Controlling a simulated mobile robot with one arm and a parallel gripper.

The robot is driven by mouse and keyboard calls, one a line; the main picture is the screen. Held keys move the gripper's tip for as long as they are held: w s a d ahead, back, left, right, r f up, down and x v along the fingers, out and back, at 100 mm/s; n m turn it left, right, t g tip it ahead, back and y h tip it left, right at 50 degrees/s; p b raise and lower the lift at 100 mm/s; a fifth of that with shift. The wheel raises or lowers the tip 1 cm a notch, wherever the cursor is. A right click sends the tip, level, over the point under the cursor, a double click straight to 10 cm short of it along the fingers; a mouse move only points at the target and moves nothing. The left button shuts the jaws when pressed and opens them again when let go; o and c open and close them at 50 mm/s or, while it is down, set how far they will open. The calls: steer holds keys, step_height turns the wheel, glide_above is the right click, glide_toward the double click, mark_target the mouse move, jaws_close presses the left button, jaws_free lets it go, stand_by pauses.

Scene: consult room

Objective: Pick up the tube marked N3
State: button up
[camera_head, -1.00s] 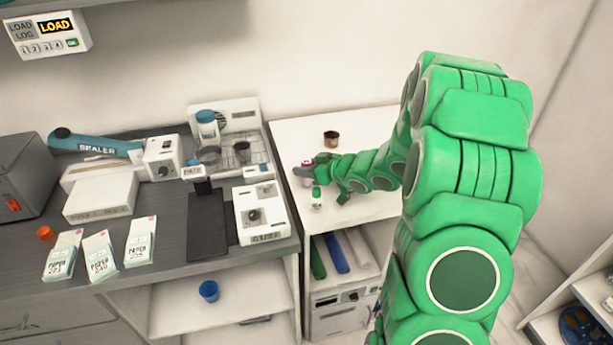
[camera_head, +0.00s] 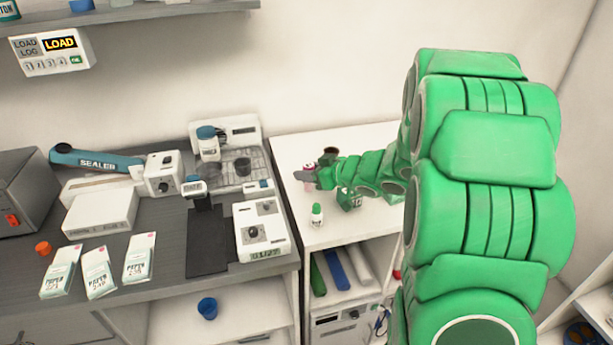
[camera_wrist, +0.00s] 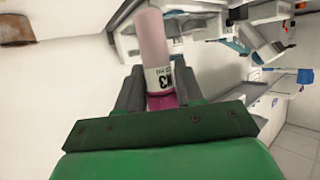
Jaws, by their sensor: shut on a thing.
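In the wrist view, a tube (camera_wrist: 155,40) with a pale pink body and a magenta end stands between the fingers of my gripper (camera_wrist: 160,92). Its white label shows a sideways mark ending in 3; the letter before it is hard to read. My gripper is shut on this tube, and its fingers hide part of the lower end. In the head view, my gripper (camera_head: 318,178) is over the white side table (camera_head: 290,145), with the small pink tube (camera_head: 309,167) at its tip. Whether the tube touches the table is not clear.
A white vial with a green cap (camera_head: 316,214) stands in front of my gripper. A brown cup (camera_head: 329,154) is just behind it; a brown shape also shows in the wrist view (camera_wrist: 15,28). The crowded dark counter (camera_head: 180,240) lies left. The table's front edge is clear.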

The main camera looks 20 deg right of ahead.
steer(key=s+r, duration=0.6)
steer(key=s, duration=0.5)
steer(key=shift+a+r, duration=0.2)
steer(key=shift+a, duration=0.15)
